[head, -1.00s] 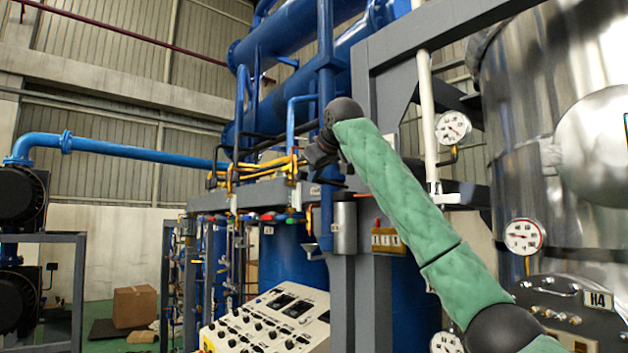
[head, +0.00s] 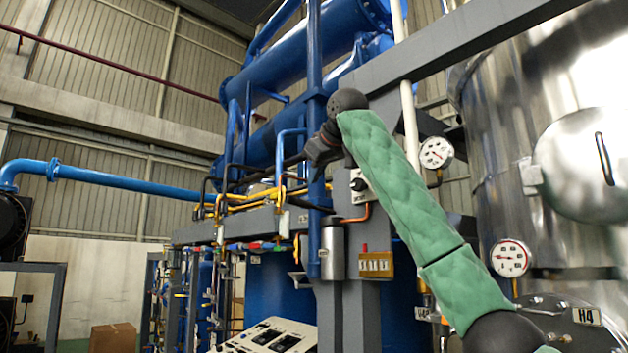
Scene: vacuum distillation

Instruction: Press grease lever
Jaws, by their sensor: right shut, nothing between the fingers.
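My right arm, in a green sleeve, reaches up from the lower right in the head view. Its dark gripper (head: 319,153) is at the upper middle, pointing down and left, shut and empty, in front of the blue pipework. No part is clearly recognisable as the grease lever. Below the gripper, a silver cylinder (head: 333,252) is fixed to the grey frame. Beside it is a brass block (head: 376,265) with a small red-topped part (head: 365,247). The gripper appears apart from both. My left gripper is out of view.
A small grey box with a black knob (head: 357,185) sits behind my arm. Gauges (head: 436,153) and a large steel vessel (head: 500,150) stand at the right. A control panel (head: 268,338) is at the bottom. A cardboard box (head: 113,339) lies at the lower left.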

